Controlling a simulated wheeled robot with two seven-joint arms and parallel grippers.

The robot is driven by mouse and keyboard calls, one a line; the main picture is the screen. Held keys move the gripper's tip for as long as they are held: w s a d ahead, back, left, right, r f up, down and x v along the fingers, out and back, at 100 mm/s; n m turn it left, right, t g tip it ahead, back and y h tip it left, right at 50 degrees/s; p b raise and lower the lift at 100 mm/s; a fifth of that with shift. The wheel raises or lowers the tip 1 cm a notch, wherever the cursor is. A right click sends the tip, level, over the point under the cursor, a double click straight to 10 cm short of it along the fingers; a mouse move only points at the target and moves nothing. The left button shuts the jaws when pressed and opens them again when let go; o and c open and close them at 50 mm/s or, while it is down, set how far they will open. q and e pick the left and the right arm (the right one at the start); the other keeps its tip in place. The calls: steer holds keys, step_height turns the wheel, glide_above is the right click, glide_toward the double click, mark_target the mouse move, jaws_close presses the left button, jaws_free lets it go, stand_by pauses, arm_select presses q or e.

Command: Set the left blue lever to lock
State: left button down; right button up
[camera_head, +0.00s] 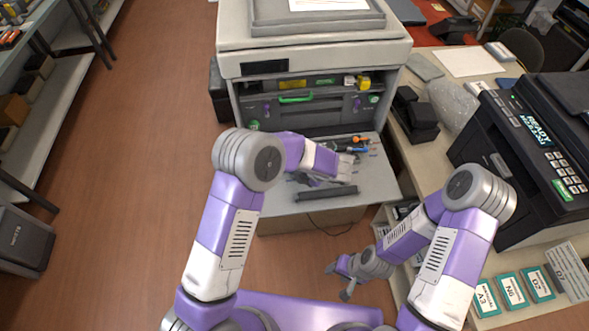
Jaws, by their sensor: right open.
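The large grey printer (315,58) stands at the back with its front open. Inside it, a small bluish-purple lever (267,111) shows at the left and a similar one (357,104) at the right; their lock settings are too small to read. A green handle (295,99) lies between them. My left gripper (346,172) is over the grey shelf in front of the opening, below and to the right of the left lever and apart from it; its fingers are too unclear to read. My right gripper (339,281) is open and empty, low in front of the right-hand table.
The grey shelf (381,186) holds a dark bar (326,193) and small tools with orange and blue parts (360,140). A black printer (530,150) and several labelled boxes (510,291) stand on the right table. A rack (60,100) stands at left. Floor between is clear.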

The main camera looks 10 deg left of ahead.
arm_select(q)
steer(key=c, duration=1)
jaws_free()
steer(key=v, duration=0.7)
steer(key=shift+d+r+p, duration=0.2)
steer(key=shift+p, duration=0.1)
steer(key=shift+s+r, duration=0.1)
